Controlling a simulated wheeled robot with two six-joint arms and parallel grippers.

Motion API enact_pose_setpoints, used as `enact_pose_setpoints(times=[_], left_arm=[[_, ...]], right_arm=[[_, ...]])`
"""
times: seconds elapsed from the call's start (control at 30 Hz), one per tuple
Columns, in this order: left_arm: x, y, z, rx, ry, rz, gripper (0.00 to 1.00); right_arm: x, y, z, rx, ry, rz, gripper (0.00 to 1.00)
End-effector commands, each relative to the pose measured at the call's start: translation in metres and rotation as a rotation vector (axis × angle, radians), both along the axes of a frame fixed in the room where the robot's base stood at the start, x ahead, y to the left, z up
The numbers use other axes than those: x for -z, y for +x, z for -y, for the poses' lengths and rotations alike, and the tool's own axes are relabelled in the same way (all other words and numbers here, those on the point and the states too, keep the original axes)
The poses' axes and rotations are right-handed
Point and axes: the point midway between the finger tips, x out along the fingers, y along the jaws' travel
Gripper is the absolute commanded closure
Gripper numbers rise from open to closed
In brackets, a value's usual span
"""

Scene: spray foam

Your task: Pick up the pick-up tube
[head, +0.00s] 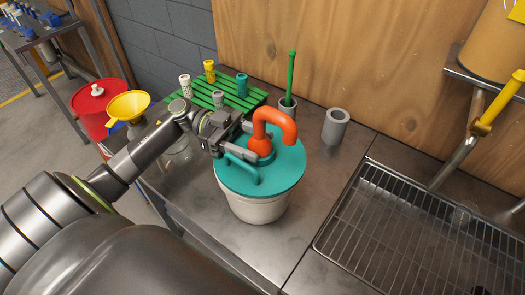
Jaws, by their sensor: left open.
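An orange hooked tube (272,122) stands upright in the teal lid (285,172) of a white bucket (258,208); its bend arches to the right. A thin green tube (291,70) stands in a grey cup (287,107) behind it. The frame does not settle which of these is the pick-up tube. My left gripper (246,141) comes in from the left, open, just above the lid. Its fingers are close beside the lower orange tube; whether they touch it cannot be told. A teal bar (241,168) lies on the lid below the gripper. My right gripper is not in view.
A green slatted rack (258,97) with several small coloured bottles is behind. A grey hollow cylinder (335,125) stands right of the bucket. A wire grate (415,235) lies at the right. A yellow funnel (128,105) and a red container (98,105) are at the left.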

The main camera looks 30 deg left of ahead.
Motion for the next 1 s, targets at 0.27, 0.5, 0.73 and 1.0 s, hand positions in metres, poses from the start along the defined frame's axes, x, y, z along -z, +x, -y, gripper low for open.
enact_pose_setpoints(times=[0.27,0.5,0.73,1.0], left_arm=[[0.000,0.000,0.002,0.000,0.001,0.001,0.53],[0.000,0.000,0.001,0.000,0.001,0.001,0.77],[-0.001,0.000,0.001,0.000,0.001,0.001,0.77],[-0.025,0.000,0.001,0.002,0.005,0.005,0.77]], right_arm=[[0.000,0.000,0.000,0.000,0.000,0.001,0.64],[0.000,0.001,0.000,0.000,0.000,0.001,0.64],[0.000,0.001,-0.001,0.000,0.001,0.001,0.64],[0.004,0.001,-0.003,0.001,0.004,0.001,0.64]])
